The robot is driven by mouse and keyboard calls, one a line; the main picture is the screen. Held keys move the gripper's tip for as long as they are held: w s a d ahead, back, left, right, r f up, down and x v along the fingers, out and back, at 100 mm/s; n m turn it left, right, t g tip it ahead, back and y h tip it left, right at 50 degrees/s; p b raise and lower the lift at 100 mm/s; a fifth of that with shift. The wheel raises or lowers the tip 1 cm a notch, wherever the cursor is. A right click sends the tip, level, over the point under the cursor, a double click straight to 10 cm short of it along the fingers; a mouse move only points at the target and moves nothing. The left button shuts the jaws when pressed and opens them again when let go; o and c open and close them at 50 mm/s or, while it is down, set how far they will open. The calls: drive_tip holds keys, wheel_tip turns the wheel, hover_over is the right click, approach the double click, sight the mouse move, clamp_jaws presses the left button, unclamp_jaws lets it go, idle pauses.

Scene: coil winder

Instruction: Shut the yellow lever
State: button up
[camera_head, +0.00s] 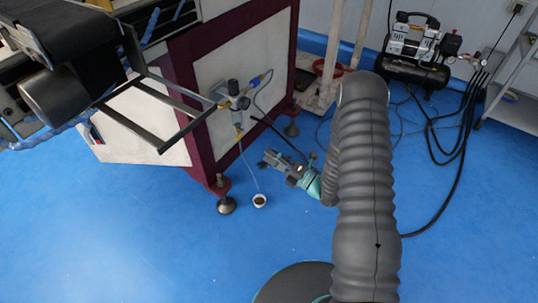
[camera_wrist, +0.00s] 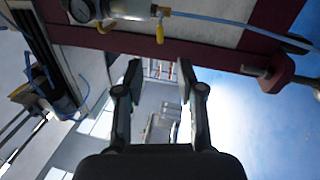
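The yellow lever (camera_wrist: 160,34) shows in the wrist view at the top middle, hanging just below a metal valve and its round gauge (camera_wrist: 83,10). In the head view, a small yellow part (camera_head: 239,136) shows at the lower end of the valve assembly (camera_head: 235,100) on the machine's side. I cannot tell its exact angle there. My gripper (camera_head: 266,160) is below and to the right of the valve, apart from it. In the wrist view my gripper (camera_wrist: 160,72) has its two fingers spread with nothing between them. The lever lies beyond the fingertips.
The maroon-framed machine (camera_head: 187,80) has a metal bracket (camera_head: 160,105) jutting out left of the valve. A thin tube drops to a small white cup (camera_head: 260,200) on the floor. An air compressor (camera_head: 415,50) with black hoses stands at the back right. The blue floor ahead is mostly clear.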

drive_tip(key=shift+f, duration=0.1)
drive_tip(key=m+g+h+b, duration=0.1)
drive_tip(key=m+g+b, duration=1)
drive_tip(key=m, duration=1.8)
approach(239, 136)
drive_tip(key=a+f+g, duration=0.1)
drive_tip(key=a, duration=0.2)
drive_tip(key=a+f+g+p, duration=0.1)
drive_tip(key=a, duration=0.2)
drive_tip(key=w+a+f+g+p, duration=0.1)
drive_tip(key=a, duration=0.2)
drive_tip(key=shift+a, duration=0.4)
